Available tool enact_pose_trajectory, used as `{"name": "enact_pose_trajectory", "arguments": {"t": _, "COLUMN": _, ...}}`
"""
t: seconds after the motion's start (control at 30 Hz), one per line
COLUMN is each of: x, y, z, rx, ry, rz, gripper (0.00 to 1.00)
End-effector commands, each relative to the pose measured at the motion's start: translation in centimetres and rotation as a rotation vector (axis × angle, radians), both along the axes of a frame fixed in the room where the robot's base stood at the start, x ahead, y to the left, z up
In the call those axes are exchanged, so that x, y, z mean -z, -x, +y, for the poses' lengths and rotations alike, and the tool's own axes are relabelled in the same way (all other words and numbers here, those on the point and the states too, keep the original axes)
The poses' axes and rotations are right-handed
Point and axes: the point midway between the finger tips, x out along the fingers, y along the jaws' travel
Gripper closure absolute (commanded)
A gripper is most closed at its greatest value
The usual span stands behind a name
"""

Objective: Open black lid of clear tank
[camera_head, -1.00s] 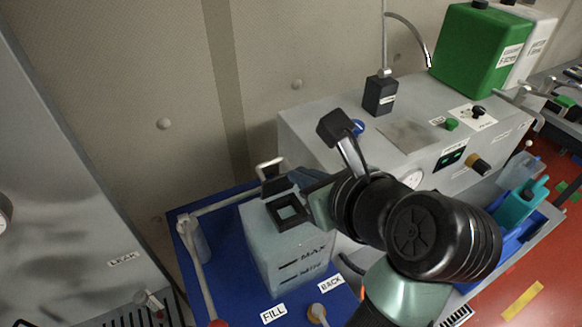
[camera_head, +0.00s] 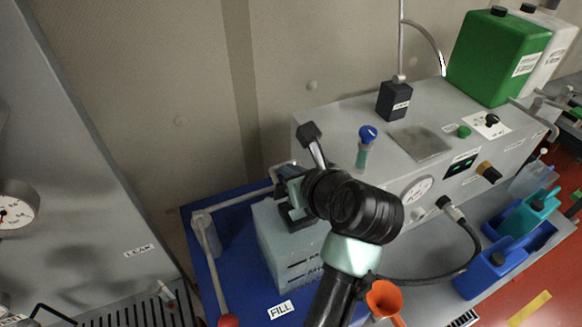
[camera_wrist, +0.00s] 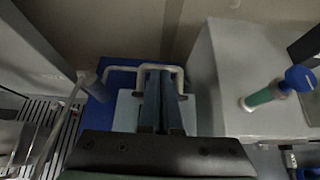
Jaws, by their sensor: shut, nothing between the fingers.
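The clear tank (camera_head: 283,258) is a pale, see-through box with level marks on its front, standing in a blue tray (camera_head: 245,292). Its top also shows in the wrist view (camera_wrist: 127,112). A black square part (camera_head: 296,217) shows on top of the tank, partly covered by my gripper. My gripper (camera_head: 284,177) is over the tank top, at its rear side. In the wrist view my fingers (camera_wrist: 158,76) are together with nothing between them, beside a pale looped bar. The lid's exact angle is hidden by my fingers and wrist.
A grey machine (camera_head: 330,135) with a blue-capped valve (camera_head: 367,134) stands close to the right of the tank. A pale pipe (camera_head: 207,245) runs along the tray's left. An orange funnel (camera_head: 385,299) is below my arm. A wall rises behind.

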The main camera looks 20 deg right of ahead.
Motion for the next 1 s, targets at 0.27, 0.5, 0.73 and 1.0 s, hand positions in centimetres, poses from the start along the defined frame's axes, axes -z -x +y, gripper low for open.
{"name": "enact_pose_trajectory", "arguments": {"t": 0.27, "x": -0.1, "y": -0.3, "z": 0.0, "rx": -0.002, "ry": -0.001, "rz": 0.000, "gripper": 1.00}}
{"name": "enact_pose_trajectory", "arguments": {"t": 0.5, "x": 0.1, "y": -2.7, "z": 0.1, "rx": -0.002, "ry": -0.001, "rz": 0.001, "gripper": 1.00}}
{"name": "enact_pose_trajectory", "arguments": {"t": 0.73, "x": 0.3, "y": -3.0, "z": 0.1, "rx": -0.001, "ry": 0.001, "rz": 0.000, "gripper": 1.00}}
{"name": "enact_pose_trajectory", "arguments": {"t": 1.0, "x": -0.2, "y": -3.0, "z": 0.0, "rx": 0.000, "ry": 0.000, "rz": 0.000, "gripper": 1.00}}
